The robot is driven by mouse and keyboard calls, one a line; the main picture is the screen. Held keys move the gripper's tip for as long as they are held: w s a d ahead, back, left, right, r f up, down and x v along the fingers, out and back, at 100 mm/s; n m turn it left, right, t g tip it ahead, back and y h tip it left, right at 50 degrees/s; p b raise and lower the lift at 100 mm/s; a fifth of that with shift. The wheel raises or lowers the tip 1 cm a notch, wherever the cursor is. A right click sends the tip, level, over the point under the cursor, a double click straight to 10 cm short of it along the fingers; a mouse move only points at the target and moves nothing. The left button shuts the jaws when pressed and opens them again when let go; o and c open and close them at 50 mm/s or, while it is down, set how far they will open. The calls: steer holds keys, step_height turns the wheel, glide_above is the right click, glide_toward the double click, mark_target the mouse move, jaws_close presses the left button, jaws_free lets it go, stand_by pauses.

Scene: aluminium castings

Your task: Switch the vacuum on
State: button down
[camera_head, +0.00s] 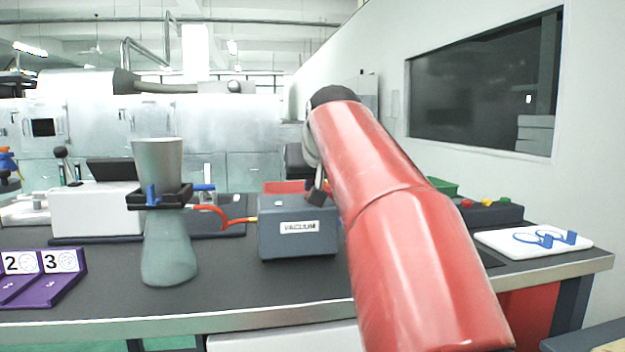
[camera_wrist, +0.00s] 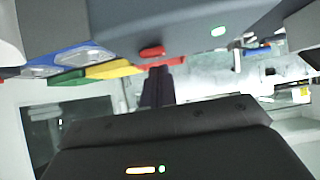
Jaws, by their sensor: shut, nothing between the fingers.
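The grey vacuum box (camera_head: 297,243), labelled "VACUUM", stands on the dark bench in the head view. A red hose (camera_head: 212,213) runs from its left side toward a flask with a funnel. My gripper (camera_head: 317,193) is just above the box's top right, partly hidden by my red arm. In the wrist view my dark fingers (camera_wrist: 160,72) are shut and empty. Their tips are close to a red switch-like part (camera_wrist: 152,52) on a grey surface; I cannot tell whether they touch it.
The flask (camera_head: 168,250) with its funnel stands left of the box. A purple numbered rack (camera_head: 40,290) is at the left front. A white tray (camera_head: 575,247) with blue pieces is at the right, near a dark box with coloured knobs (camera_head: 485,204). Bench front is mostly clear.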

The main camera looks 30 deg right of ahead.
steer(key=shift+r, duration=0.1)
steer(key=r+p, duration=0.4)
steer(key=r, duration=0.1)
steer(key=shift+w+r+p, duration=0.1)
steer(key=shift+w+p, duration=0.1)
steer(key=shift+p, duration=0.2)
steer(key=s+a+r, duration=0.1)
steer(key=s+r, duration=0.3)
steer(key=r, duration=0.3)
steer(key=shift+s+a, duration=0.15)
steer(key=shift+s, duration=0.25)
steer(key=shift+f, duration=0.1)
